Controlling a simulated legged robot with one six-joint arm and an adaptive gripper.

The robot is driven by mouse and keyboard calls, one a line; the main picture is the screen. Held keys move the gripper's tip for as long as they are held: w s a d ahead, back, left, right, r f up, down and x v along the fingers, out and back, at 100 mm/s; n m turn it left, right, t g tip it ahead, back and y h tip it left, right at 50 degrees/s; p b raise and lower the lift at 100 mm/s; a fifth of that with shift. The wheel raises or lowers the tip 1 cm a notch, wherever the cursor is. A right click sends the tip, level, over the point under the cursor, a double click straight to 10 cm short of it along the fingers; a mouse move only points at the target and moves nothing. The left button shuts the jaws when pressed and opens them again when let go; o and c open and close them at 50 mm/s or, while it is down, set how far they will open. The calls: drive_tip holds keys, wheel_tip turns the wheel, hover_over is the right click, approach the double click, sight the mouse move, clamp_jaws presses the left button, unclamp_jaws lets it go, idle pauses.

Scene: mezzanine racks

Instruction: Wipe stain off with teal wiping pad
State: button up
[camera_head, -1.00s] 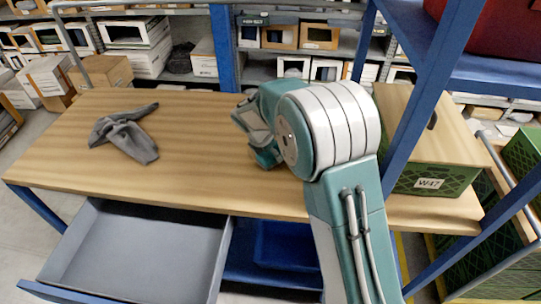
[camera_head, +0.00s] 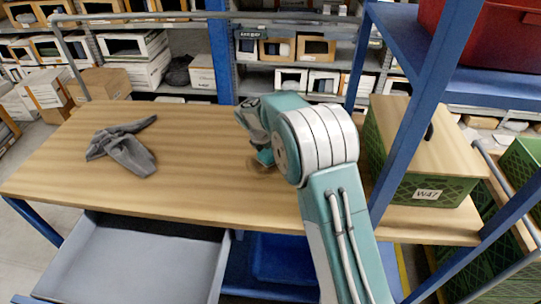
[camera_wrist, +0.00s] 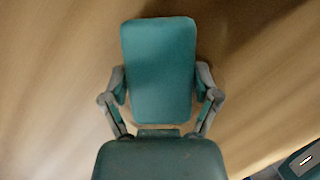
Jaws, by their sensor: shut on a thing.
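The teal wiping pad (camera_wrist: 158,70) is a rounded rectangle between the two fingers of my gripper (camera_wrist: 160,80) in the wrist view. My gripper is shut on it, above or on the wooden tabletop (camera_head: 200,190); I cannot tell whether the pad touches the wood. In the head view, a corner of the pad (camera_head: 265,157) shows below my gripper, left of my arm. A faint brown stain (camera_head: 257,166) shows on the wood right beside the pad, partly hidden by it and my arm.
A crumpled grey cloth (camera_head: 122,150) lies on the table's left. A green crate (camera_head: 430,188) with a wooden lid stands at the right, behind a blue rack post (camera_head: 415,110). An open grey drawer (camera_head: 150,262) juts out below the front edge. The table's left-middle is clear.

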sight(260, 170)
drive_tip(key=shift+w+d+f, duration=0.1)
drive_tip(key=shift+w+d, duration=0.1)
drive_tip(key=shift+w, duration=0.7)
drive_tip(key=shift+w+d+f, duration=0.1)
drive_tip(key=shift+w+d, duration=0.05)
drive_tip(key=shift+w, duration=0.75)
drive_tip(key=shift+w+a, duration=0.2)
drive_tip(key=shift+a, duration=0.75)
drive_tip(key=shift+s+a+r, duration=0.15)
drive_tip(key=shift+s+a, duration=0.05)
drive_tip(key=shift+s, duration=0.65)
drive_tip(key=shift+s+a+r, duration=0.1)
drive_tip(key=shift+s+a, duration=0.1)
drive_tip(key=shift+s, duration=0.65)
drive_tip(key=shift+s+a+f, duration=0.1)
drive_tip(key=shift+s+a, duration=0.2)
drive_tip(key=shift+s, duration=1.4)
drive_tip(key=shift+s+a+f, duration=0.1)
drive_tip(key=shift+s+a, duration=0.25)
drive_tip(key=shift+s, duration=1.35)
drive_tip(key=shift+s+a, duration=0.3)
drive_tip(key=shift+s, duration=1.4)
drive_tip(key=shift+w+a, duration=0.2)
drive_tip(key=shift+a, duration=0.75)
drive_tip(key=shift+w+d+r, duration=0.1)
drive_tip(key=shift+w+d, duration=0.1)
drive_tip(key=shift+w, duration=0.75)
drive_tip(key=shift+w+d+r, duration=0.1)
drive_tip(key=shift+w+d, duration=0.05)
drive_tip(key=shift+w, duration=0.75)
